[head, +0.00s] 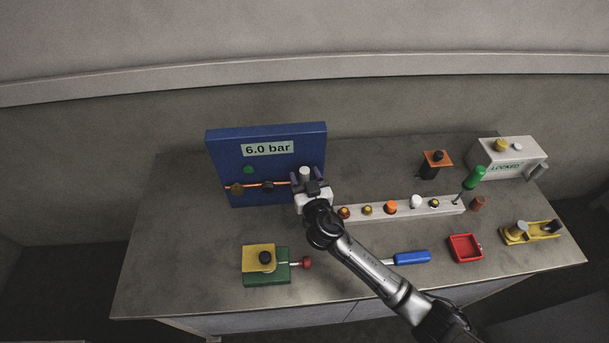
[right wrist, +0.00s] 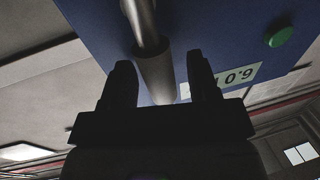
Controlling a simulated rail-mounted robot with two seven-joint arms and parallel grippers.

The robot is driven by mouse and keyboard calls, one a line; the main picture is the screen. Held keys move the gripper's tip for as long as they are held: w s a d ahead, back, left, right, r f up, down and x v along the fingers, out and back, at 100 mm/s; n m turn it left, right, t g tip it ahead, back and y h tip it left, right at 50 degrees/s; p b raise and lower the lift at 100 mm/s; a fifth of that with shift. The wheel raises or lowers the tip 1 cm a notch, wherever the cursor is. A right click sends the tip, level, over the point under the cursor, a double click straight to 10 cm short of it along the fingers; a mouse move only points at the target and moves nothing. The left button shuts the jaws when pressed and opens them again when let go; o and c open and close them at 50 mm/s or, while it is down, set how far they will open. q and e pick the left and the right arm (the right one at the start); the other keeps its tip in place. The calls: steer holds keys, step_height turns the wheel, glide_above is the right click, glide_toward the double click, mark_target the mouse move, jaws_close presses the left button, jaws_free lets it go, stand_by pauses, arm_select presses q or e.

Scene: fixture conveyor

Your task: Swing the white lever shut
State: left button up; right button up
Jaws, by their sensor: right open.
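The white lever (head: 304,173) is on the right part of the upright blue panel (head: 222,150). In the right wrist view the lever (right wrist: 157,78) is a pale cylinder on a grey rod, coming out past the panel. My right gripper (head: 309,179) is at the lever in the head view. In the right wrist view its two dark fingers (right wrist: 160,82) stand apart on either side of the lever's end, with a gap showing at the right finger. Contact at the left finger is unclear. My left gripper is not in view.
The panel has a "6.0 bar" display (head: 268,148), a green button (head: 248,169) and a copper pipe (head: 251,186). A pale rail with several knobs (head: 452,206) lies to the right. A green block (head: 268,280) stands in front. Bare table (head: 180,240) lies left.

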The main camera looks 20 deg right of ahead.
steer(key=shift+w, duration=0.25)
steer(key=shift+c, duration=0.2)
jaws_close()
stand_by(0.3)
